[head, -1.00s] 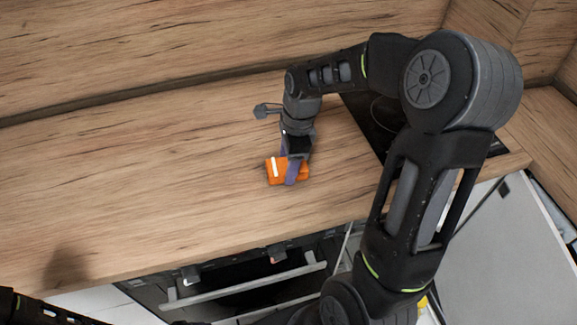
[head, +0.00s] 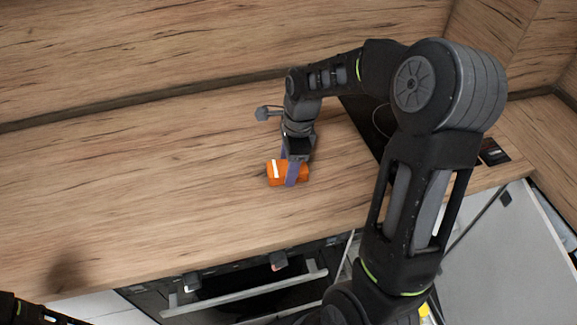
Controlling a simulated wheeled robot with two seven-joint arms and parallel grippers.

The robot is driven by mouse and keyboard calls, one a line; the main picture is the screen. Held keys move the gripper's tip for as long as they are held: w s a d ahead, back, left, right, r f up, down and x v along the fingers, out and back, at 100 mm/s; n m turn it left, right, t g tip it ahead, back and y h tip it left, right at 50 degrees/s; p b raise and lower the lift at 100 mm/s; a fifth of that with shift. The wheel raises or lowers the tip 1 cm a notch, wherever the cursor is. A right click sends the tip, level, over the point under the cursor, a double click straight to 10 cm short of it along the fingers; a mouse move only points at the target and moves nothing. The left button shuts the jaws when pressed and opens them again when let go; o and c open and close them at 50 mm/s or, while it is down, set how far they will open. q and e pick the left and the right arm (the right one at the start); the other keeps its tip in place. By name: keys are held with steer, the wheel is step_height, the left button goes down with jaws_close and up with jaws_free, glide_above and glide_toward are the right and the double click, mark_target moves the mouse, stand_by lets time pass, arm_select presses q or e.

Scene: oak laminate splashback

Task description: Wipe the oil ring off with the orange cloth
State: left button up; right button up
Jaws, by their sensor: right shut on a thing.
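The orange cloth (head: 273,174) shows in the head view as a small bundle with a pale stripe, on or just above the wooden worktop. My right gripper (head: 291,176) is shut on the cloth, with its purple fingers pointing down around it. I cannot make out an oil ring on the worktop; the part under the cloth and the gripper is hidden. My left gripper is out of view; only a dark piece of my left arm shows at the lower left corner.
The wooden worktop (head: 130,190) is clear to the left of the cloth. A black hob (head: 362,125) lies to the right, partly behind my right arm. A wooden splashback (head: 200,50) rises behind. An oven with a bar handle (head: 245,292) is below the front edge.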

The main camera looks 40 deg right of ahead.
mark_target(290, 191)
steer(key=shift+s+a, duration=0.35)
steer(key=shift+s, duration=0.5)
steer(key=shift+s, duration=0.1)
steer(key=shift+s+a, duration=0.45)
steer(key=shift+s, duration=0.3)
steer(key=shift+s, duration=0.1)
steer(key=shift+s+a, duration=0.35)
steer(key=shift+s, duration=0.4)
steer(key=shift+w, duration=0.15)
